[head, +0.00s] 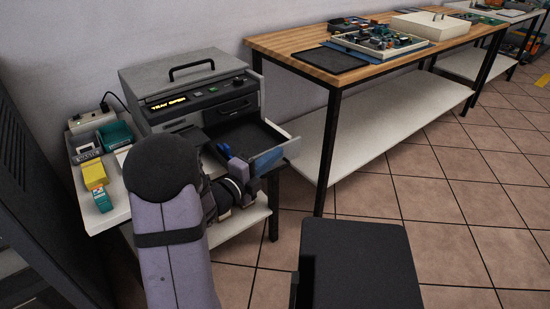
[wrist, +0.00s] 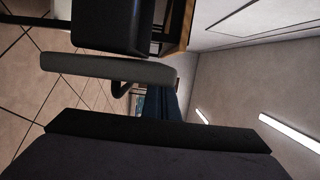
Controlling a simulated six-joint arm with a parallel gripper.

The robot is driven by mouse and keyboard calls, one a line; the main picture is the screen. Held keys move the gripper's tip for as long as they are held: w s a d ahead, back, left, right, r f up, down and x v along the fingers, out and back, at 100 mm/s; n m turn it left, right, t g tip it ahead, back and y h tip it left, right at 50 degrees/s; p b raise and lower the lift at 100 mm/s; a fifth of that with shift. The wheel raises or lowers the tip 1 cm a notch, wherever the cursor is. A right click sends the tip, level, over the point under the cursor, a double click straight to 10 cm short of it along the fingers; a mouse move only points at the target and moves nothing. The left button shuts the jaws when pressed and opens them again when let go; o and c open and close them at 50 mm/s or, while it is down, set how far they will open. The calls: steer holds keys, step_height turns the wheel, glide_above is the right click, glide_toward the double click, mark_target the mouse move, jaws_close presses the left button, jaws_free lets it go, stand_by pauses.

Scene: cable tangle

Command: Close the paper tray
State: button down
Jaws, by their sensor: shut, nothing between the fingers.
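The grey machine (head: 190,88) stands on a white side table, its lit display seeming to read "TRAY OPEN". Its paper tray (head: 250,135) is pulled out at the front right, with a dark inside and a pale front panel (head: 268,160) with a blue patch. My gripper (head: 226,153) is shut and empty, with small blue parts in front of the tray opening, just left of the panel. I cannot tell whether it touches the tray. My arm hides the tray's lower left part. The wrist view does not show the tray clearly.
Several boxes, among them a yellow one (head: 95,175), lie left of the machine. A wooden workbench (head: 300,52) with a box of electronics (head: 380,42) stands at the right. A black seat-like surface (head: 360,260) is in the foreground. Tiled floor is open at the right.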

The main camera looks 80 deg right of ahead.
steer(key=b, duration=0.1)
glide_above(254, 154)
steer(key=shift+a, duration=0.1)
stand_by(0.3)
steer(key=shift+s, duration=0.1)
